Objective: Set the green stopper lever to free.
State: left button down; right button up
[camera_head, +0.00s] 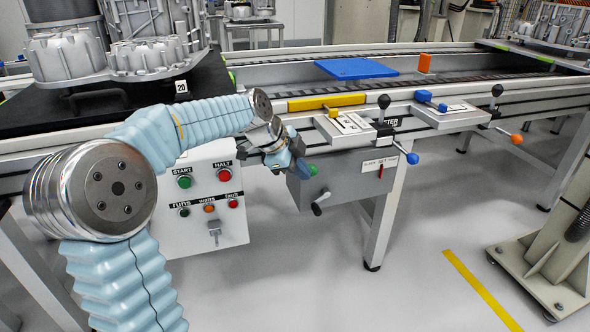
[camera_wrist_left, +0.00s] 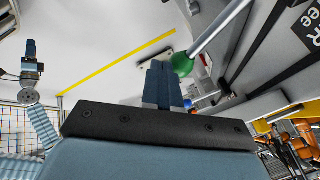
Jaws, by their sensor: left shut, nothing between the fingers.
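The green stopper lever's green ball knob (camera_head: 312,169) shows in the head view just right of my left gripper (camera_head: 299,163), below the conveyor's front rail. In the left wrist view the green knob (camera_wrist_left: 183,65) sits at the end of a grey rod that runs up to the right. My left gripper's dark blue fingers (camera_wrist_left: 159,84) are shut together and empty, with their tips beside the knob. I cannot tell whether they touch it. Most of the lever is hidden in the head view. My right gripper (camera_wrist_left: 30,58) shows small at the left of the left wrist view.
A grey box with a crank handle (camera_head: 317,208) hangs below the rail. A white control box (camera_head: 211,220) with buttons stands left of it. Blue-knobbed (camera_head: 412,158) and orange-knobbed (camera_head: 517,139) levers stick out farther right. The floor in front is clear.

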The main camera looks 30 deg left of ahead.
pick_arm(q)
jog(key=shift+w, duration=0.1)
jog(key=shift+w+d+b, duration=0.2)
jog(key=shift+w+b, duration=0.15)
jog(key=shift+w, duration=0.65)
